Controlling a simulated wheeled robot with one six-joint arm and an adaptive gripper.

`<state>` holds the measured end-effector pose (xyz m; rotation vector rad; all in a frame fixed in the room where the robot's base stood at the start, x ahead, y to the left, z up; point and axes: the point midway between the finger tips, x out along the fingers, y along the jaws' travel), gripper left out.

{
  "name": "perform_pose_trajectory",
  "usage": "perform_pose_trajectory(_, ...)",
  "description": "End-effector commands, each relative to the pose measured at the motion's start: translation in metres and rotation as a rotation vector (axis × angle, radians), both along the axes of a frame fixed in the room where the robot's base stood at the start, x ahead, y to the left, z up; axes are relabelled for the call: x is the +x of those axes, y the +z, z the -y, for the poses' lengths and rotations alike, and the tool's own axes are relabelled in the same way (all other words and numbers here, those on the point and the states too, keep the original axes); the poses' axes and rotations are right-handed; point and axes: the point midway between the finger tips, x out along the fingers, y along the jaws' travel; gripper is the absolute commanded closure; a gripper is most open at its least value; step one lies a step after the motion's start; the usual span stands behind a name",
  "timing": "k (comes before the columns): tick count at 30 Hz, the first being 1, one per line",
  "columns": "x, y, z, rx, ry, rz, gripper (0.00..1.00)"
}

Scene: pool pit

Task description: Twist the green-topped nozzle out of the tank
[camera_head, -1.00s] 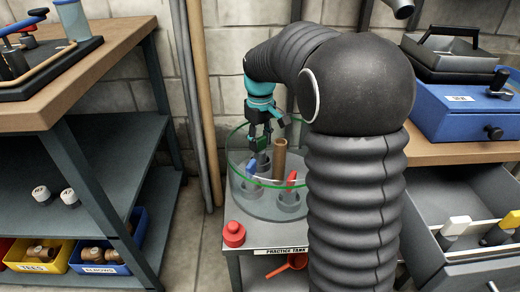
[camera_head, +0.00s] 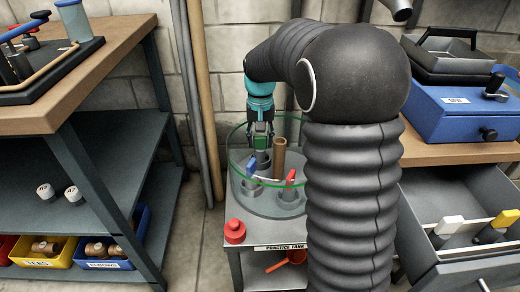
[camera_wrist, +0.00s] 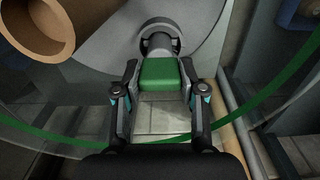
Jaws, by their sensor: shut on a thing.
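The clear round tank with a green rim (camera_head: 232,165) stands on a grey stand labelled "PRACTICE TANK". My gripper (camera_head: 261,141) reaches down inside the rim at the back left of the tank. In the wrist view my gripper (camera_wrist: 160,84) is shut on the green top (camera_wrist: 160,73) of the nozzle, one finger on each side. A grey round collar (camera_wrist: 158,36) shows just beyond the green top, against a pale grey disc. The nozzle's lower part is mostly hidden, so I cannot tell how deep it sits.
A blue-topped nozzle (camera_head: 251,170) and a red-topped nozzle (camera_head: 291,178) stand in the tank close by. A brown pipe (camera_head: 279,156) rises just right of my gripper. A red knobbed object (camera_head: 235,231) sits on the stand's front left corner. Shelves stand left, a drawer unit right.

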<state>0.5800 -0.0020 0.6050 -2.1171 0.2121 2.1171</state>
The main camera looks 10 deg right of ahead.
Motion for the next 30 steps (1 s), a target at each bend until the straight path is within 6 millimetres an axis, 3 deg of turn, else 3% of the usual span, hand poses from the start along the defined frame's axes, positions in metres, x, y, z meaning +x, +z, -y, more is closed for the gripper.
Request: perform_pose_trajectory(30, 0.000, 0.019, 0.000, 0.000, 0.003, 0.000, 1.00)
